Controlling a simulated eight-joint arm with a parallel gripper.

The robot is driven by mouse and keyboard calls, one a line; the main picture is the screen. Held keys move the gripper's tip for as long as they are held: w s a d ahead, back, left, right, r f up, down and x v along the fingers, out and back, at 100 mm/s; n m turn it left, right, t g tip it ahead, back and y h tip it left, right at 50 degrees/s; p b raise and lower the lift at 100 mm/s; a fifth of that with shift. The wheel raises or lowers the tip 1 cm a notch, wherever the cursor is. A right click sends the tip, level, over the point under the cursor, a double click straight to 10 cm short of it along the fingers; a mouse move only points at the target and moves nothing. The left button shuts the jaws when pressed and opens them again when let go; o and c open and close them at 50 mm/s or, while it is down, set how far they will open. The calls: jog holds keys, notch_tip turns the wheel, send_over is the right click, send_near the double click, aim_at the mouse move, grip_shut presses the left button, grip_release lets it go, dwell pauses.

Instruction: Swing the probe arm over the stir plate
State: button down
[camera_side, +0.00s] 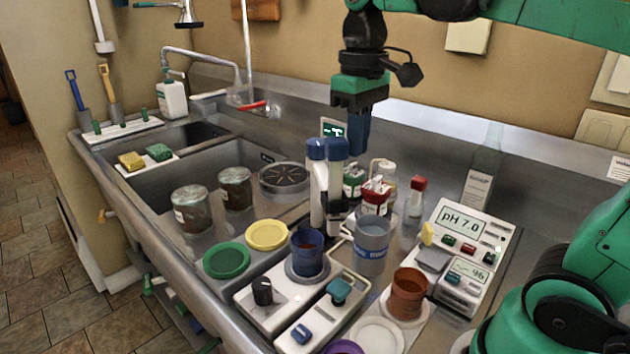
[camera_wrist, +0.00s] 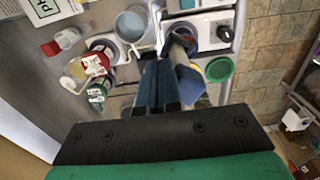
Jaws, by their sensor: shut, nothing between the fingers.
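My gripper (camera_side: 357,148) points down with its blue fingers together and empty, just right of and behind a white upright with blue caps (camera_side: 316,150), which looks like the probe arm. Whether they touch is unclear. In the wrist view my gripper (camera_wrist: 158,65) is beside a blue and pale yellow part (camera_wrist: 188,75), possibly that probe arm. The white stir plate (camera_side: 250,308) has a black knob and a dark blue cup (camera_side: 307,257) standing on its round top. The stir plate (camera_wrist: 208,22) also shows in the wrist view. A grey-blue beaker (camera_side: 372,250) stands right of the probe arm.
A pH meter (camera_side: 468,225) and terracotta cup (camera_side: 407,295) stand to the right. Small bottles (camera_side: 376,196) crowd behind the probe arm. Green (camera_side: 227,261) and yellow (camera_side: 267,235) lids lie left of the stir plate. Two jars (camera_side: 191,210) stand near the sink.

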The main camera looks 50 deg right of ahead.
aim_at(336, 141)
jog(key=shift+w+a, duration=0.45)
jog(key=shift+a, duration=0.25)
jog(key=shift+w+a, duration=0.4)
jog(key=shift+a, duration=0.3)
jog(key=shift+d, duration=0.1)
jog(key=shift+s+d, duration=0.45)
jog(key=shift+d, duration=0.05)
jog(key=shift+r, duration=3)
